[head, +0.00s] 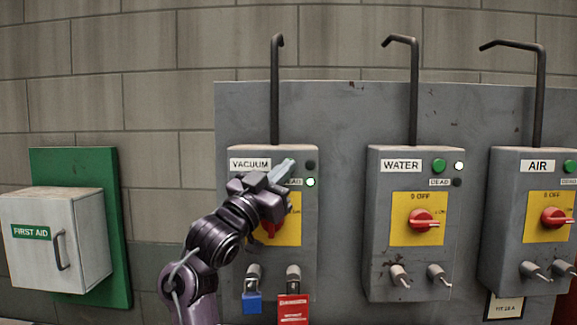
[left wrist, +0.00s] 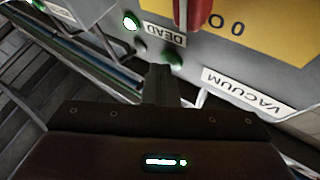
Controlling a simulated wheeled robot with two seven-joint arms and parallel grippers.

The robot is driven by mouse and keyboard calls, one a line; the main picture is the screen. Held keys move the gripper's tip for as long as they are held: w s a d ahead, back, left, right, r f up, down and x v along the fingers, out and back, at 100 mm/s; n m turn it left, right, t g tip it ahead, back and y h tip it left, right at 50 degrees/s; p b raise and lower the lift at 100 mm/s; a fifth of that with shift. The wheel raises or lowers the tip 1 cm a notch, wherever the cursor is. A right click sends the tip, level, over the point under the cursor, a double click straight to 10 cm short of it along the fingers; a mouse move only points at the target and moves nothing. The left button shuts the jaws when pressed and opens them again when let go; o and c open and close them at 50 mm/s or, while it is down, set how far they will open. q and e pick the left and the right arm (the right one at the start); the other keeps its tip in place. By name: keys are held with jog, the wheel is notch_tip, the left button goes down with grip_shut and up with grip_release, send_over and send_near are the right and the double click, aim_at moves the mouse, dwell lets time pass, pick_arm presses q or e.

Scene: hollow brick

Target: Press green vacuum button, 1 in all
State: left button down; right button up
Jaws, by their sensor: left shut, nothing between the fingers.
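The grey vacuum box (head: 240,215), labelled VACUUM, is on the wall panel in the head view. My left gripper (head: 288,167) is shut and empty in front of its upper part and hides the green button there. In the left wrist view the green vacuum button (left wrist: 174,58) shows just beyond the shut fingertips (left wrist: 158,70). I cannot tell whether they touch it. The lamp by the DEAD label (head: 311,182) is lit; the lamp above it (head: 311,165) is dark. My right gripper is in neither view.
The vacuum box's red switch (head: 268,230) is partly behind my left arm. The water box (head: 378,230) and air box (head: 507,235) are to the right, a first aid box (head: 85,240) to the left. Pipes (head: 275,90) rise above.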

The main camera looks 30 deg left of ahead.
pick_arm(q)
jog(key=shift+s+d+f, duration=0.1)
jog(key=shift+s+d, duration=0.3)
jog(key=shift+s, duration=0.2)
jog(key=s+d, duration=0.1)
jog(key=s, duration=0.2)
jog(key=s+d, duration=0.1)
jog(key=shift+s+d, duration=0.15)
jog(key=shift+d, duration=0.15)
